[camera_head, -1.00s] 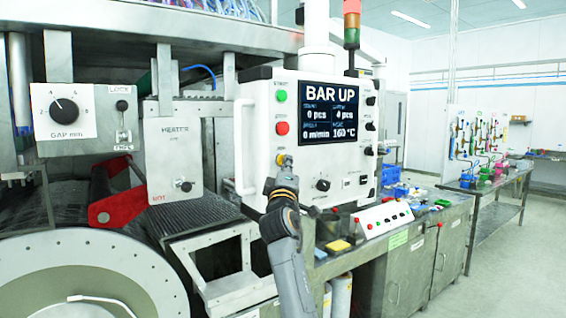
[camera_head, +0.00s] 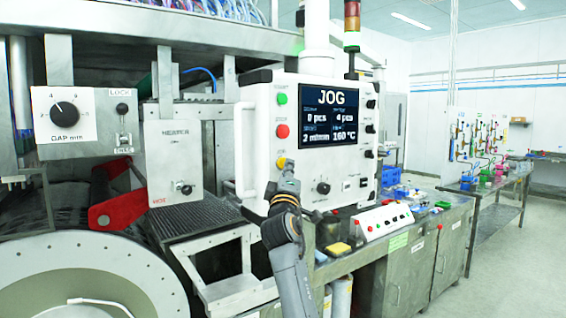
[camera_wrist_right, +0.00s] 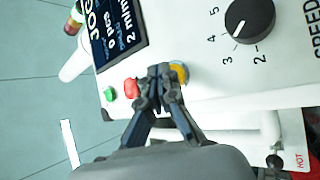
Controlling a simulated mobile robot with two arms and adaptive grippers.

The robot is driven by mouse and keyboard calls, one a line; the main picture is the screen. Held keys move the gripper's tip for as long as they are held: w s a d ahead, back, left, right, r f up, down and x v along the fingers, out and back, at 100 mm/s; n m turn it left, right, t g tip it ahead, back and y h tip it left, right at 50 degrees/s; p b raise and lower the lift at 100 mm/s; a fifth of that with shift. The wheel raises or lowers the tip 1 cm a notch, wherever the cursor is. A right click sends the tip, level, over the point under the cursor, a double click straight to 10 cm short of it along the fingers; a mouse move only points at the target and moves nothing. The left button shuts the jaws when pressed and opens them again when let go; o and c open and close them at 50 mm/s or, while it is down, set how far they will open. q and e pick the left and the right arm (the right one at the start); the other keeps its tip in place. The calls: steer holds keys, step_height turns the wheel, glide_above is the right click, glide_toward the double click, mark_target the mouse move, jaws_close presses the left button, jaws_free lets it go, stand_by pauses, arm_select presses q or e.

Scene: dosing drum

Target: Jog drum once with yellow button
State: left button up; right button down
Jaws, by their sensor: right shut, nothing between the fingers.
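The yellow button (camera_head: 280,162) is on the white control panel (camera_head: 262,188), below the green button (camera_head: 282,98) and the red button (camera_head: 282,131). My right gripper (camera_head: 288,168) is shut and empty, its tip at the lower right edge of the yellow button. In the right wrist view the shut fingertips (camera_wrist_right: 164,72) overlap the edge of the yellow button (camera_wrist_right: 181,72); whether they touch it I cannot tell. The screen (camera_head: 328,115) reads JOG, with 2 m/min and 160 °C. My left gripper is out of view.
A white handle (camera_head: 243,150) stands out on the panel's left side. The heater box (camera_head: 172,160) and the large drum (camera_head: 70,285) are to the left. A small white button box (camera_head: 385,221) sits on the bench to the right.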

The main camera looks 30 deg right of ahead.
steer(key=shift+s, duration=0.3)
steer(key=s+p, duration=0.2)
steer(key=s, duration=0.1)
steer(key=s+p, duration=0.1)
steer(key=s, duration=0.1)
steer(key=shift+d, duration=0.25)
stand_by(0.6)
